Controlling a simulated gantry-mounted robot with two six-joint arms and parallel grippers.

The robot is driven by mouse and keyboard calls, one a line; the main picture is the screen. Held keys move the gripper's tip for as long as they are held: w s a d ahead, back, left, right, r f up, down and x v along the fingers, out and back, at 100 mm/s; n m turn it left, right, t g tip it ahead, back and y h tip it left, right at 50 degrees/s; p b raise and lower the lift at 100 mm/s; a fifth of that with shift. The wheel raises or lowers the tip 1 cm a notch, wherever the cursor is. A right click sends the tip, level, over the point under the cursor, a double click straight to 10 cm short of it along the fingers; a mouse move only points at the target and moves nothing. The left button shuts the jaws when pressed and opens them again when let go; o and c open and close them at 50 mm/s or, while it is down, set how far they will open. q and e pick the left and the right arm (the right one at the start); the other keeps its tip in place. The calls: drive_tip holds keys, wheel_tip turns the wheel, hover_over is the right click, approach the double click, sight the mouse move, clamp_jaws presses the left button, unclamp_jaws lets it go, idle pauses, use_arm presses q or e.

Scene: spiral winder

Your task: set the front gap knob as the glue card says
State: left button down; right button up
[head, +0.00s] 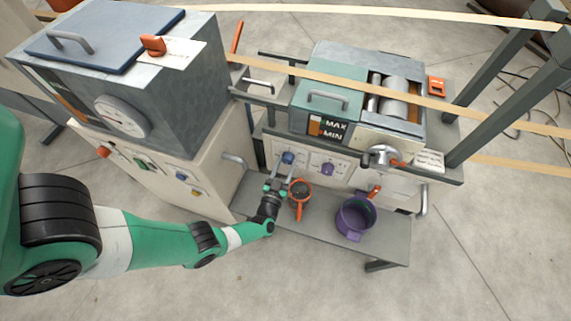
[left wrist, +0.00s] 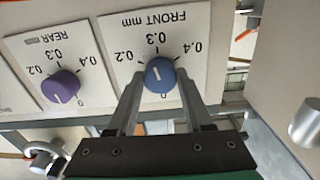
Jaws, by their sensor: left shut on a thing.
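The front gap knob (left wrist: 160,75) is blue with a white pointer mark, on a white dial plate marked FRONT mm (left wrist: 185,40). The plate appears upside down in the left wrist view, with 0.2, 0.3, 0.4 and 0 around the knob. The pointer's exact reading is hard to tell. The front knob also shows in the head view (head: 288,158). My left gripper (head: 282,176) is shut on this knob, one finger on each side. A white card with small print (head: 430,158) sits at the machine's right; its text is illegible. My right gripper is not in view.
The purple rear knob (left wrist: 61,86) is beside the front one. An orange pot (head: 300,188) and a purple pot (head: 355,218) stand on the grey shelf (head: 385,242) below. A crank with an orange handle (head: 385,157) sits at right.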

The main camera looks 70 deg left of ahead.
use_arm(q)
drive_tip(key=shift+m, duration=1.2)
drive_tip(key=shift+c, duration=1.5)
unclamp_jaws()
drive_tip(key=shift+s+d+p, duration=0.2)
drive_tip(key=shift+d+p, duration=0.1)
drive_tip(key=p+v, duration=0.2)
drive_tip(key=v, duration=0.9)
drive_tip(key=shift+p, duration=0.3)
